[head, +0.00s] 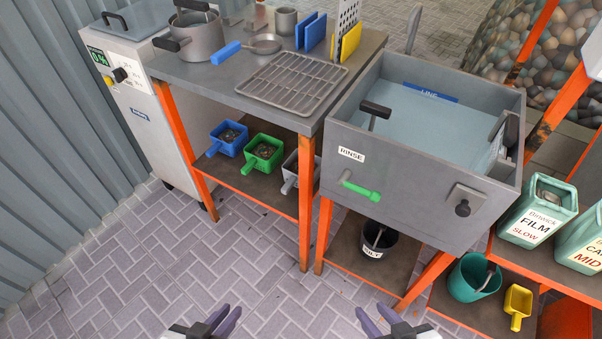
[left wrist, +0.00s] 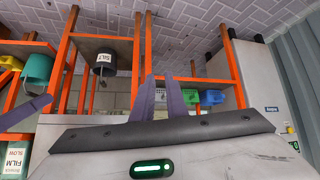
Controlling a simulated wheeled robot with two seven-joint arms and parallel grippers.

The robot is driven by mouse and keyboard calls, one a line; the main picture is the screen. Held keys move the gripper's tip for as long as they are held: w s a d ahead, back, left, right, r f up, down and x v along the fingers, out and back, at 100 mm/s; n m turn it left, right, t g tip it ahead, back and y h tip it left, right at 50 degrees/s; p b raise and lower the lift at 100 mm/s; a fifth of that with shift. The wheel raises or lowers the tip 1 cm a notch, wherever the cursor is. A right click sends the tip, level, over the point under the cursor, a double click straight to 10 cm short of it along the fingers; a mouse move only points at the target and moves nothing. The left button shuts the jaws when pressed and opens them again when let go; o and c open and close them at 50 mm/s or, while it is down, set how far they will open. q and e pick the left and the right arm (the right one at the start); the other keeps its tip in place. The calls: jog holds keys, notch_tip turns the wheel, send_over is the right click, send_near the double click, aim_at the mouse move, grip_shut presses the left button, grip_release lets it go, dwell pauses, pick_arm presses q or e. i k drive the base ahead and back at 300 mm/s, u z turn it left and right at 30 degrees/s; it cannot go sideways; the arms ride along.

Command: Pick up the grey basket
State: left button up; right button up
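The grey basket (head: 292,171) sits on the lower shelf under the grey table, to the right of the green basket (head: 263,152) and the blue basket (head: 228,137). An orange table leg hides part of it. My left gripper (head: 226,321) is open and empty at the bottom of the head view, well short of the shelf. Its parted fingers (left wrist: 160,95) show in the left wrist view. My right gripper (head: 378,321) is open and empty, to the right.
Orange legs (head: 306,205) frame the shelf. The rinse sink (head: 400,185) stands right of the table, with a black bucket (head: 375,242) beneath. A teal bucket (head: 472,278) and yellow scoop (head: 517,304) stand at the right. The paved floor (head: 190,260) before the shelf is clear.

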aim_at(290, 168)
jog(key=u, duration=1.7)
jog(key=i, duration=0.9)
jog(key=z, duration=2.65)
